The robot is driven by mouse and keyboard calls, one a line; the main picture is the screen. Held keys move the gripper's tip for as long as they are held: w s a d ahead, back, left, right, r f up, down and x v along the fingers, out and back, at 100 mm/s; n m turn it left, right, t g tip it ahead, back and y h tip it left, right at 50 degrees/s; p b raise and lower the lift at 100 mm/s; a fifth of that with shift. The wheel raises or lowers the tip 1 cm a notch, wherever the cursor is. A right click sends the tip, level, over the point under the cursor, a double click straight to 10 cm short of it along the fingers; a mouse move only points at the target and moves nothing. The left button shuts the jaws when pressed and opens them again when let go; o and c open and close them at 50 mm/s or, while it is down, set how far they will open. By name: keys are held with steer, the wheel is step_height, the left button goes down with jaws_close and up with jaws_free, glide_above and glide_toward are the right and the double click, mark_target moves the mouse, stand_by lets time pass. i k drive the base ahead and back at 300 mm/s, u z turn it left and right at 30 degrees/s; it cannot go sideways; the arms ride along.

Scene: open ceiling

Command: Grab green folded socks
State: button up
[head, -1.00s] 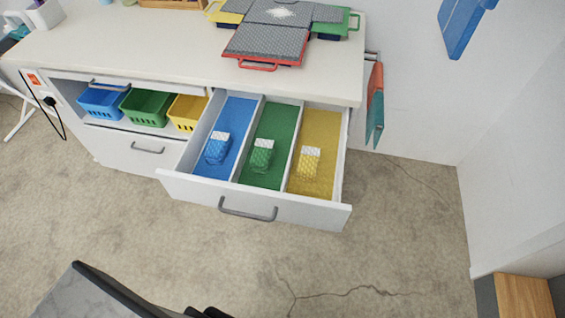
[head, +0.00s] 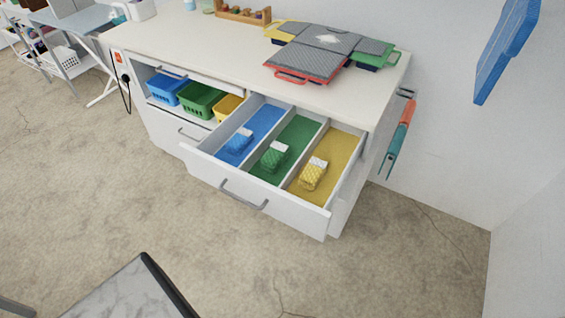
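The green folded socks (head: 274,157) lie in the middle compartment of the open drawer (head: 262,206), on its green bottom, with a white band at their upper end. Blue folded socks (head: 239,143) lie in the left compartment and yellow folded socks (head: 312,174) in the right one. White dividers stand between the compartments. My gripper is not in view, so its state does not show.
Blue, green (head: 202,101) and yellow baskets stand on the shelf left of the drawer. A folding board (head: 310,62) lies on the counter. Tongs (head: 399,137) hang at the cabinet's right side. A marble-topped surface (head: 135,295) is at the bottom. The floor before the drawer is clear.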

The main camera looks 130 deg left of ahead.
mark_target(278, 153)
steer(key=z, duration=0.95)
steer(key=k, duration=0.1)
steer(key=u, duration=2.5)
steer(key=k, duration=0.2)
steer(key=u, duration=2.45)
steer(key=k, duration=0.25)
steer(key=u, duration=1.3)
